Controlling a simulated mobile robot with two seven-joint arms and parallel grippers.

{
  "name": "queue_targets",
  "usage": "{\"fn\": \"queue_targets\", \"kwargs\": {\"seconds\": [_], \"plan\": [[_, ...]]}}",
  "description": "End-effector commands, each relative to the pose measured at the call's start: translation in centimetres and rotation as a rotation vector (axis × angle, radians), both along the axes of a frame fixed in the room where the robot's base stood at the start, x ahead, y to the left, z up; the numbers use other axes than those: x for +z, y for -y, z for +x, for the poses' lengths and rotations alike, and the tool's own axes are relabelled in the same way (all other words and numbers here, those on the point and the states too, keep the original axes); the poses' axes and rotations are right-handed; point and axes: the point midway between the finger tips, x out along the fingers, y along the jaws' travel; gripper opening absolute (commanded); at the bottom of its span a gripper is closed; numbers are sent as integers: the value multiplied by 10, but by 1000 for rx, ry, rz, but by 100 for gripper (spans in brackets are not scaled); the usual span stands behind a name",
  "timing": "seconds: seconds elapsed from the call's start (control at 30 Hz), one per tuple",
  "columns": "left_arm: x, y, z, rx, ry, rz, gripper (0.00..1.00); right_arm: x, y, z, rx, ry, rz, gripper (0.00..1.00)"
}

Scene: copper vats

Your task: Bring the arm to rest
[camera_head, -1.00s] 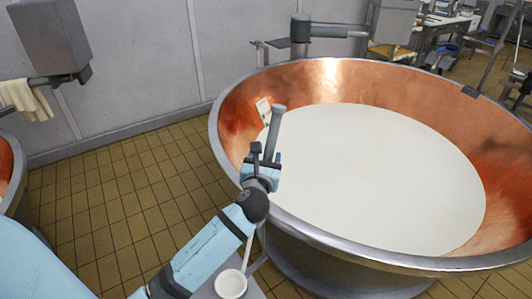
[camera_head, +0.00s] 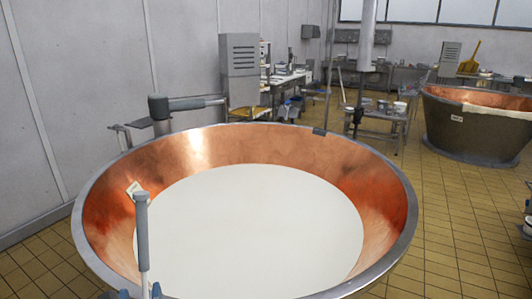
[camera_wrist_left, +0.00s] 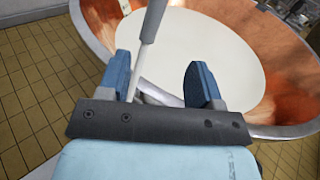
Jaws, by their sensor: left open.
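My left gripper shows open in the left wrist view (camera_wrist_left: 160,64), its two blue fingers wide apart. In the head view only blue bits of it (camera_head: 140,292) show at the bottom edge, left of centre. A tool with a grey handle (camera_head: 141,225) and a white shaft stands upright there, in front of the vat's near left wall. In the wrist view the grey handle (camera_wrist_left: 153,20) tilts, and its white shaft runs down beside the left finger. I cannot tell whether they touch. The tool's lower end is hidden. My right gripper is not in view.
A large copper vat (camera_head: 240,142) of white liquid (camera_head: 250,230) fills the middle, its rim close to my gripper. A metal arm fixture (camera_head: 185,103) stands behind it. Another vat (camera_head: 470,125) stands far right. Tiled floor (camera_head: 445,225) is clear between them.

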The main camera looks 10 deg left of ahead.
Motion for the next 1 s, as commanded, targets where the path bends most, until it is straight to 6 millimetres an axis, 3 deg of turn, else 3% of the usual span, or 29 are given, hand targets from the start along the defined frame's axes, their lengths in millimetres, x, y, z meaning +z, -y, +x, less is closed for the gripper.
{"fn": "queue_targets", "kwargs": {"seconds": [0.27,0.4,0.6,0.8,1.0], "plan": [[-87,42,-34,-31,-9,-1021,59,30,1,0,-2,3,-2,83],[-125,65,-65,111,-8,-1609,59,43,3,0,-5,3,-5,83],[-163,90,-113,479,48,-2343,59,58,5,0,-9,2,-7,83],[-180,101,-142,785,133,-2722,59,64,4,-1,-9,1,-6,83],[-183,103,-147,846,154,-2787,59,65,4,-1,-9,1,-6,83]]}}
